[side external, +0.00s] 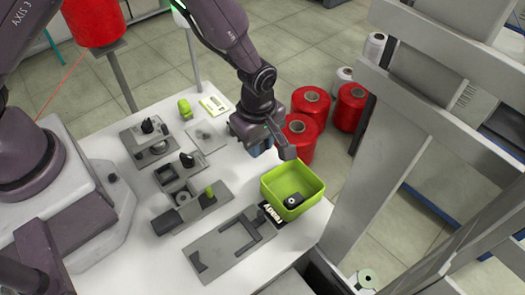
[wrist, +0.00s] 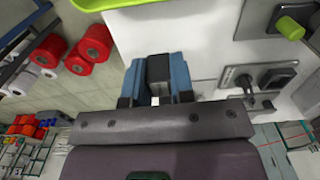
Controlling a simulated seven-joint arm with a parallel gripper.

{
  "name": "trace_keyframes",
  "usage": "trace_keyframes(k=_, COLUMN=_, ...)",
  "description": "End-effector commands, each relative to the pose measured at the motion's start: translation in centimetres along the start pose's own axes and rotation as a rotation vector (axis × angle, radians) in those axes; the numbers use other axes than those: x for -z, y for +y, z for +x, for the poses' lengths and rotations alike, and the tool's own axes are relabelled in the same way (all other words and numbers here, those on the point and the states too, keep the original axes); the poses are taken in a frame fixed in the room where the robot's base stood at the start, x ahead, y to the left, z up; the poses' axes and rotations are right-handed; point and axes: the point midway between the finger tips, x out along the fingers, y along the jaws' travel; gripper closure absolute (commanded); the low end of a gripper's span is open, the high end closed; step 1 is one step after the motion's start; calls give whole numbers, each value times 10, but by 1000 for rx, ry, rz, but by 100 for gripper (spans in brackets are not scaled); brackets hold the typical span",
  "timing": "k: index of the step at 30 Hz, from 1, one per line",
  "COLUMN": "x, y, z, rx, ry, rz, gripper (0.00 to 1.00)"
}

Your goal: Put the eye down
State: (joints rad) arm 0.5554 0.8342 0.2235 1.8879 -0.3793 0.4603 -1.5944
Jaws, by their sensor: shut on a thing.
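My gripper (side external: 258,146) hangs above the white table, behind and to the left of the green bin in the side view. In the wrist view its blue fingers (wrist: 158,82) are shut on a small dark grey block, which I take to be the eye (wrist: 158,67). The block sits between the fingertips; its lower part is hidden by them. In the side view the held piece cannot be made out clearly.
The green bin (side external: 315,184) holds a dark piece (side external: 293,201) and stands by a "ready" label (side external: 272,213). Grey fixtures (side external: 232,252) cover the left and front table. A flat grey plate (side external: 206,137) lies left of my gripper. Red spools (side external: 300,137) stand beyond the table.

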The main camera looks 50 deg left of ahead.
Motion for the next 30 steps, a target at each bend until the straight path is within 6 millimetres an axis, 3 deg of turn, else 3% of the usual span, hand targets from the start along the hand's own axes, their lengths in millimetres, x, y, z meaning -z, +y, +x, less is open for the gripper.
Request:
trace_keyframes(k=3, x=-3, y=10, z=15, rx=2, ry=1, rz=0, gripper=100)
trace_keyframes(k=8, x=-3, y=8, z=36, rx=3, ry=1, rz=0, gripper=100)
trace_keyframes(k=22, x=-3, y=8, z=43, rx=0, ry=0, rz=0, gripper=100)
trace_keyframes(k=23, x=-3, y=9, z=42, rx=0, ry=0, rz=0, gripper=71)
trace_keyframes(k=25, x=-3, y=9, z=42, rx=0, ry=0, rz=0, gripper=54)
trace_keyframes(k=30, x=-3, y=8, z=42, rx=0, ry=0, rz=0, gripper=52)
